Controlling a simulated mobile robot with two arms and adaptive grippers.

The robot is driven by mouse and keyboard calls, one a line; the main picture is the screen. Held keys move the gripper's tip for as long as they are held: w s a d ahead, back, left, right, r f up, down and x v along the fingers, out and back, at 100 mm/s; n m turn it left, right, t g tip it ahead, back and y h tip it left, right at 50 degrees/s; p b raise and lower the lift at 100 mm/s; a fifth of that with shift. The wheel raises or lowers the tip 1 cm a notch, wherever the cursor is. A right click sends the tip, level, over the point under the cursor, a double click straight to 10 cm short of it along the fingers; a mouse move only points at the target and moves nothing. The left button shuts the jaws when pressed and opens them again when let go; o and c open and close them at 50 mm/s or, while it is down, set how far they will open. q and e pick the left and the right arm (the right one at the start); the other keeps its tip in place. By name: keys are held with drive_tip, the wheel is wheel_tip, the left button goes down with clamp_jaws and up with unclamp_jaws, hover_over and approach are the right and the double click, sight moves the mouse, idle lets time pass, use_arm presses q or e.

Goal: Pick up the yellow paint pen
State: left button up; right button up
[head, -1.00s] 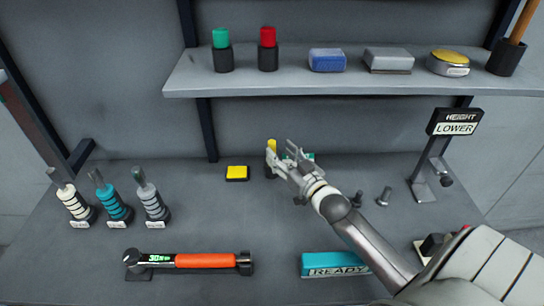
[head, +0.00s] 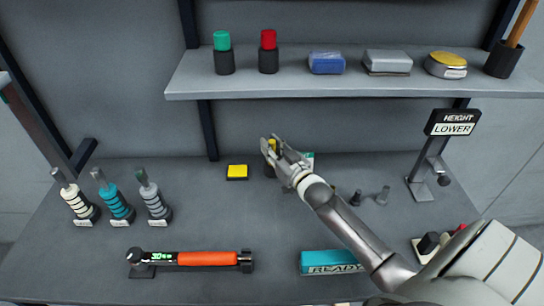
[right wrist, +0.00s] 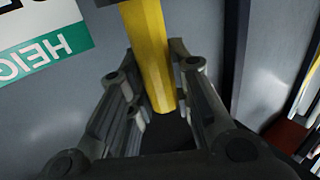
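The yellow paint pen (head: 272,145) stands at the back of the bench, its base in a dark holder, partly hidden by my right gripper. In the right wrist view the pen (right wrist: 147,50) shows as a yellow shaft between the two fingers. My right gripper (head: 270,140) is at the pen, with its fingers open on either side of it. In the right wrist view the fingers (right wrist: 155,85) look apart, and I cannot tell whether either touches the pen. My left gripper is not in view.
A yellow block (head: 237,172) lies just left of the pen. The shelf (head: 290,86) overhangs behind, holding green and red markers. Three bottles, an orange-handled tool (head: 205,258) and a teal READY block (head: 328,262) are nearer.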

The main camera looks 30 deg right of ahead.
clamp_jaws()
